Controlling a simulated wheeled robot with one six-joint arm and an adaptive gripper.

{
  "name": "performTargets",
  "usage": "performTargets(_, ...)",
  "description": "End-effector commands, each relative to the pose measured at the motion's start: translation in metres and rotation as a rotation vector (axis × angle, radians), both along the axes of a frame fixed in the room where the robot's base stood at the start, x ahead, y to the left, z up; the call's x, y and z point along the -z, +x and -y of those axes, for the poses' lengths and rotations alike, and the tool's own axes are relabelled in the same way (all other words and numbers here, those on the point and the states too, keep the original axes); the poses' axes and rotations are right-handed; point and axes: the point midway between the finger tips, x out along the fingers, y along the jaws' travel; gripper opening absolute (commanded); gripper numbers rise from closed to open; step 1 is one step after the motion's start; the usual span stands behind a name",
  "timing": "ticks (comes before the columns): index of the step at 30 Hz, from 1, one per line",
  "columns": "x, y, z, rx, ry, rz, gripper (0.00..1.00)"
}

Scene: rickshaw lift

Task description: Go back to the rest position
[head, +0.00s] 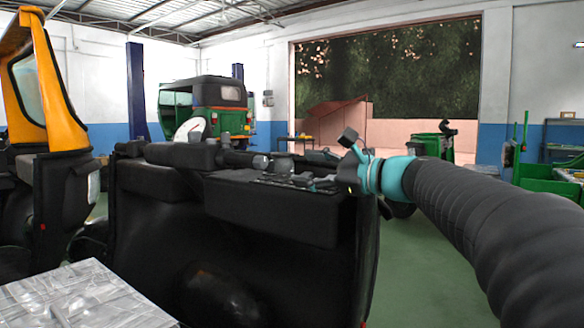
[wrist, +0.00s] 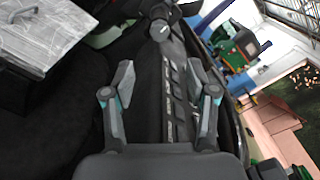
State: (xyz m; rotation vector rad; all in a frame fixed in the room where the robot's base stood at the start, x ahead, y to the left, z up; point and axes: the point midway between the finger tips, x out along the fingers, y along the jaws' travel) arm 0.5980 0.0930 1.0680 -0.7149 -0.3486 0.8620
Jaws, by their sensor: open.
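My gripper (wrist: 160,85) is open and empty in the wrist view, its two fingers apart with a dark surface and a ribbed strip behind them. In the head view my gripper (head: 303,181) is low over the top of a black vehicle front (head: 270,215), at the end of my dark sleeved arm. I cannot tell whether the fingers touch the black surface. A black bar with a round end (wrist: 159,29) lies beyond the fingertips in the wrist view.
A silver wrapped box (head: 80,298) stands at lower left, near a yellow vehicle frame (head: 52,100). A green rickshaw (head: 222,105) stands behind. Blue posts (head: 137,90) rise at the back. A green bench (head: 548,180) is at right. The green floor (head: 435,270) is clear at lower right.

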Motion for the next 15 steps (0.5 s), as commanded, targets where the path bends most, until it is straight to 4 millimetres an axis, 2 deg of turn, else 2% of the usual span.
performTargets(5,0.0,-0.0058,0.0072,0.001,0.0,0.0,0.57)
performTargets(15,0.0024,-0.0082,0.006,0.0,-0.013,0.001,0.57)
